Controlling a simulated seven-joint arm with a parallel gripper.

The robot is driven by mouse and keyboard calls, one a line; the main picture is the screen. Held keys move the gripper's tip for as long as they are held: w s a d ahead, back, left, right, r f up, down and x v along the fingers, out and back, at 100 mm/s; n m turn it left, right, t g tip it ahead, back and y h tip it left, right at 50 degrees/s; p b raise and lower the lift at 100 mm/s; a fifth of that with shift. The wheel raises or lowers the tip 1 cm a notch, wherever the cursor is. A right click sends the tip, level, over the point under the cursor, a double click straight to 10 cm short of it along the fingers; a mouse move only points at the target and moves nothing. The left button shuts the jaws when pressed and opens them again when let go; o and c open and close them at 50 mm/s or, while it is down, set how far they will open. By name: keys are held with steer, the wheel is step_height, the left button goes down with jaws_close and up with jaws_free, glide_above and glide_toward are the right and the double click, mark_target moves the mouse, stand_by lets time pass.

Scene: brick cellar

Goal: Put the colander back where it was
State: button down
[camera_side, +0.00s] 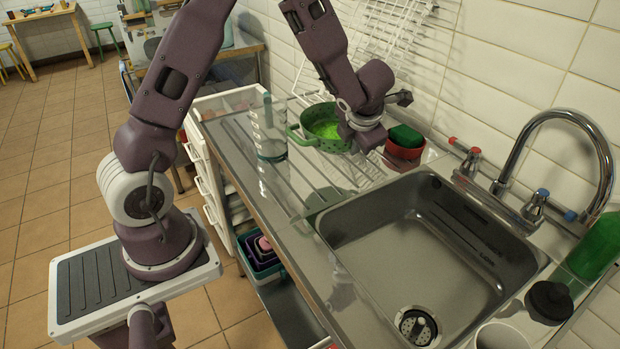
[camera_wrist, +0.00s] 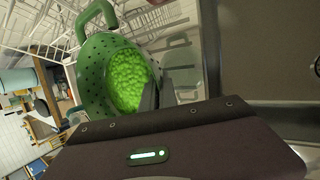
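The green colander (camera_side: 310,143) has loop handles and holds bright green peas (camera_side: 326,130). It appears raised above the steel drainboard (camera_side: 345,172), with its reflection showing apart from it below. My gripper (camera_side: 352,146) is at its right rim and appears shut on it. In the wrist view the colander (camera_wrist: 90,75) and peas (camera_wrist: 128,80) show close up, with the grey fingers (camera_wrist: 157,95) at the rim, one inside and one outside. The fingertips are partly hidden in the side view.
A red pot (camera_side: 404,152) with a green sponge (camera_side: 405,136) stands right of my gripper. A clear stacked container (camera_side: 268,130) stands left of the colander. A white wire rack (camera_side: 395,35) is behind. The sink (camera_side: 430,245) and tap (camera_side: 560,115) are at the right.

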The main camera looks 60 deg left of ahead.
mark_target(336, 146)
steer(key=s+n, duration=0.1)
steer(key=s+r+n+g, duration=0.1)
steer(key=s+a+n, duration=0.1)
steer(key=s, duration=0.1)
steer(key=shift+a+r+g+y, duration=0.1)
steer(key=shift+r+g+y, duration=0.2)
steer(key=shift+r, duration=0.05)
steer(key=shift+n, duration=0.4)
steer(key=f, duration=1)
steer(key=shift+s, duration=0.25)
